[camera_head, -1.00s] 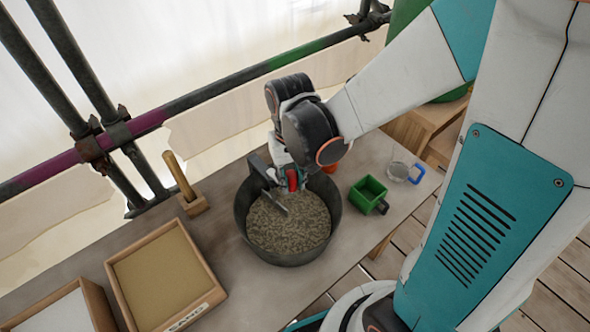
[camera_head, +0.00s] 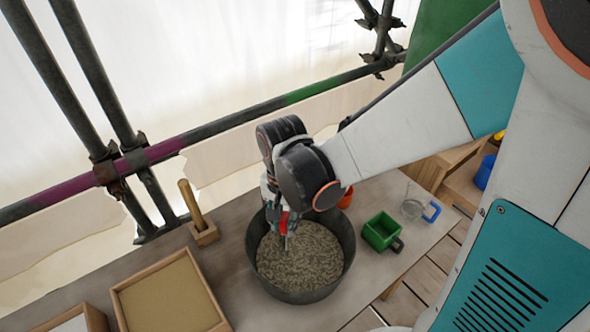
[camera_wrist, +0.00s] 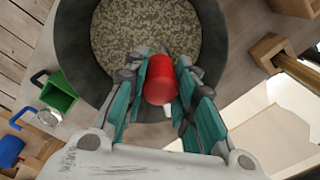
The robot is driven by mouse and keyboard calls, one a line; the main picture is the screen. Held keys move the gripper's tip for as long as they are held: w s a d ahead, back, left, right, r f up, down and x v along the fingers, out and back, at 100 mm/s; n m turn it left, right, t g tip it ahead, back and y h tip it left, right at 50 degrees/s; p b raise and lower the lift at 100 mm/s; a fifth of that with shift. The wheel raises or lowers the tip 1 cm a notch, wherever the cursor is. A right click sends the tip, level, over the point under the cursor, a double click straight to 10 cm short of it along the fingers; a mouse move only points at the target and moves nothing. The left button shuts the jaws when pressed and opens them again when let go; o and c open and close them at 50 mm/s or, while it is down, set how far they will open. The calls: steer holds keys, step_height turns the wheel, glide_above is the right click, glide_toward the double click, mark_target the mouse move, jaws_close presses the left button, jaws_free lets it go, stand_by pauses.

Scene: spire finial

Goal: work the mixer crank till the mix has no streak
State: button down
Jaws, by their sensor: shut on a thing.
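The mixing tub (camera_head: 340,228) is a dark grey round bucket on the table. It holds a grainy grey-beige mix (camera_head: 305,258) that looks mottled, with lighter and darker flecks. My gripper (camera_head: 285,222) is over the tub's far left part. In the wrist view my gripper (camera_wrist: 160,90) is shut on the red crank knob (camera_wrist: 161,78), which sits between its fingers. The tub wall (camera_wrist: 75,45) and the mottled mix (camera_wrist: 150,25) show beyond it. Most of the crank below the knob is hidden by my gripper.
A green scoop box (camera_head: 381,231) and a clear cup with a blue handle (camera_head: 414,208) stand right of the tub. An orange-red item (camera_head: 345,197) is behind it. A sand tray (camera_head: 168,297) and wooden block with handle (camera_head: 203,232) are left. Scaffold poles (camera_head: 190,142) run behind.

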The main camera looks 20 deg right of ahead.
steer(key=shift+w+a, duration=0.1)
steer(key=shift+r, duration=0.1)
stand_by(0.3)
steer(key=c, duration=1.3)
jaws_free()
steer(key=shift+r, duration=0.45)
step_height(320, 180, up, 11)
